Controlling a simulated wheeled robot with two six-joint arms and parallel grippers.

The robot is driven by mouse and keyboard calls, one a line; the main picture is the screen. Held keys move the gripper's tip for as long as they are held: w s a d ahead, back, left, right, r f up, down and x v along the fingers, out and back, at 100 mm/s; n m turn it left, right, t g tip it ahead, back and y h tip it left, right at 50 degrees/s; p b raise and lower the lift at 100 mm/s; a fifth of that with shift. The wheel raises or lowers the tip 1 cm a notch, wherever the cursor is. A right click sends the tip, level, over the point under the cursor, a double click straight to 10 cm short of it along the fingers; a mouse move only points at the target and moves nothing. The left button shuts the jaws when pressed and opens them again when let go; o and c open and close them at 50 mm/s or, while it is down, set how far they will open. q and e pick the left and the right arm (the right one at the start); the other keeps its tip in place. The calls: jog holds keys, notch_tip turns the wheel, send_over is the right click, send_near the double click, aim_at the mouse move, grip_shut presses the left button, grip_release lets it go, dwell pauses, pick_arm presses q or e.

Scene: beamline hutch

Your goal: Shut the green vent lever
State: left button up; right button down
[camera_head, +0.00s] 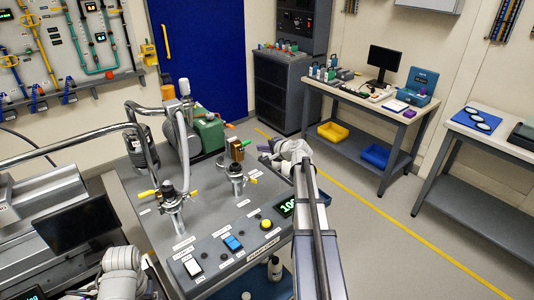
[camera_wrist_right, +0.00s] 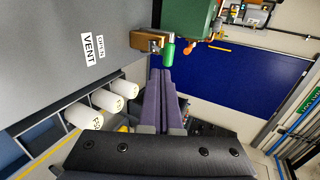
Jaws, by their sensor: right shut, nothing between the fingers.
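The green vent lever (camera_wrist_right: 168,54) sticks out from a brass valve block (camera_wrist_right: 150,41) in the right wrist view, beside a label reading VENT and OPEN. In the head view the brass block (camera_head: 237,150) stands on the grey panel, with the small green lever (camera_head: 246,142) at its right. My right gripper (camera_head: 264,147) is just right of the lever, shut and empty. In the right wrist view its purple fingers (camera_wrist_right: 160,73) lie together with their tips close to the lever's end; I cannot tell whether they touch. My left gripper is out of view.
The panel (camera_head: 215,205) carries a steel valve with yellow handles (camera_head: 172,200), a blue switch (camera_head: 232,243) and a yellow button (camera_head: 266,224). A green pump (camera_head: 208,132) stands behind the brass block. White bottles (camera_wrist_right: 84,117) sit below the panel edge. Floor on the right is clear.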

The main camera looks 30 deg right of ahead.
aim_at(246, 142)
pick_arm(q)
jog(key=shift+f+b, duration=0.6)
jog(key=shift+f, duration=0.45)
pick_arm(e)
jog(key=shift+w+r+x, duration=0.1)
jog(key=shift+r+x, duration=0.05)
jog(key=shift+x, duration=1.1)
jog(key=shift+w+r+x, duration=0.1)
jog(key=shift+r+x, duration=0.1)
jog(key=shift+x, duration=1.05)
jog(key=shift+w+r+x, duration=0.1)
jog(key=shift+r+x, duration=0.05)
jog(key=shift+x, duration=1.05)
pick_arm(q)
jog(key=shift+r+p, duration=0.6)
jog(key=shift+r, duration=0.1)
pick_arm(e)
jog(key=shift+w+a+r, duration=0.1)
jog(key=shift+r, duration=0.25)
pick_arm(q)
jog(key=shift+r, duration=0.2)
pick_arm(e)
jog(key=shift+g, duration=0.4)
pick_arm(q)
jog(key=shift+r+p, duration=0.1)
jog(key=shift+p, duration=0.2)
pick_arm(e)
jog(key=shift+w, duration=0.1)
